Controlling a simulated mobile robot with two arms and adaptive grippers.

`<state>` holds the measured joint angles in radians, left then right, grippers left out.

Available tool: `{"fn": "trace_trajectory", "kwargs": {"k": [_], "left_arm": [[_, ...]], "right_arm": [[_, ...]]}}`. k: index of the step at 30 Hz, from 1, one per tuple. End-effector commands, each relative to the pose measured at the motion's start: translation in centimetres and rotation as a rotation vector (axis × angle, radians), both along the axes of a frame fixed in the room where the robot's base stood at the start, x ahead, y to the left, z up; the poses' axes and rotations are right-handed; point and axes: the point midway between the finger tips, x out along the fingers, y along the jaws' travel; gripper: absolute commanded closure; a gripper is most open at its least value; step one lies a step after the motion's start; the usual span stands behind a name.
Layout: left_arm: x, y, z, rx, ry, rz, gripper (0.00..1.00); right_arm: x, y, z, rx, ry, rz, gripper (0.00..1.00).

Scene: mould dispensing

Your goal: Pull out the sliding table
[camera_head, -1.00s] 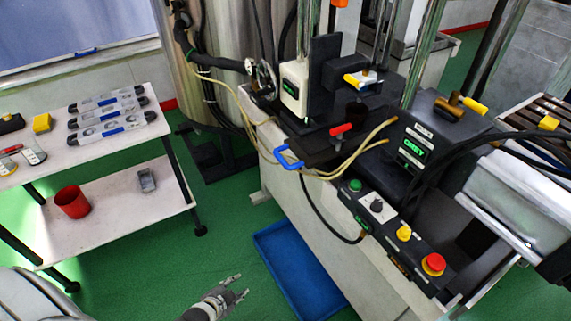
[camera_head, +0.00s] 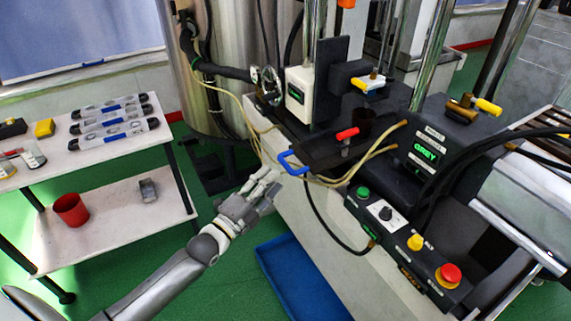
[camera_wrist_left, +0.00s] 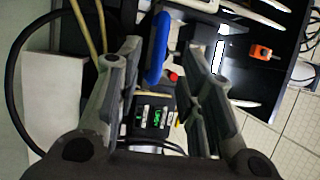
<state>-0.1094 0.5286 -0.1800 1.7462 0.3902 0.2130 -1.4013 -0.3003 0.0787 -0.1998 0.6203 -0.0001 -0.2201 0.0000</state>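The sliding table (camera_head: 325,152) is a dark plate on the machine, with a blue handle (camera_head: 292,163) at its front left edge. A red-handled valve (camera_head: 347,134) stands on it. My left gripper (camera_head: 268,183) is open and empty, just left of and a little below the blue handle, apart from it in the head view. In the left wrist view the blue handle (camera_wrist_left: 157,48) shows between the two spread fingers of the left gripper (camera_wrist_left: 160,65), nearer the left finger. I cannot tell whether it is within their reach. My right gripper is not in view.
Yellowish hoses (camera_head: 345,178) hang close by the handle. A control box (camera_head: 408,240) with buttons sits right of it. A blue tray (camera_head: 300,280) lies on the floor below. A white shelf table (camera_head: 95,135) with tools and a red cup (camera_head: 71,209) stands at the left.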

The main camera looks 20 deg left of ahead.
Motion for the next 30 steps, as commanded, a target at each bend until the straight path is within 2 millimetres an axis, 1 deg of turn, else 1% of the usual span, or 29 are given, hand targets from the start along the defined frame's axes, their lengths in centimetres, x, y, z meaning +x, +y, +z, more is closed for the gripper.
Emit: {"fn": "trace_trajectory", "kwargs": {"k": [1,6,9,13,18,27,28,30], "left_arm": [[0.9,-0.2,0.3,-0.003,-0.002,0.001,0.65],[3.4,-0.9,0.7,-0.002,0.000,0.001,0.65],[4.8,-1.3,1.0,0.001,-0.001,0.000,0.65],[6.0,-1.6,1.1,-0.002,0.001,0.001,0.65],[6.9,-1.9,1.1,-0.001,0.001,0.000,0.65],[7.0,-1.9,1.1,0.000,0.002,0.000,0.65],[7.0,-1.9,1.1,0.000,0.002,0.000,0.67],[7.0,-1.9,1.1,0.000,0.002,0.000,0.76]], "right_arm": [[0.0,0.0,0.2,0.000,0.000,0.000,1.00],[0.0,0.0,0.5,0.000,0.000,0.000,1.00],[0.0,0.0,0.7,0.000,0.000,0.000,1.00],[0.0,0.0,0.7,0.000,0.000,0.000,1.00],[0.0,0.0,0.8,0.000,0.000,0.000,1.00],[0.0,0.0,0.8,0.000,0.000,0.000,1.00],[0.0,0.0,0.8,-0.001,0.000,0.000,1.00],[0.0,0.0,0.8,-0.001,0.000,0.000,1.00]]}}
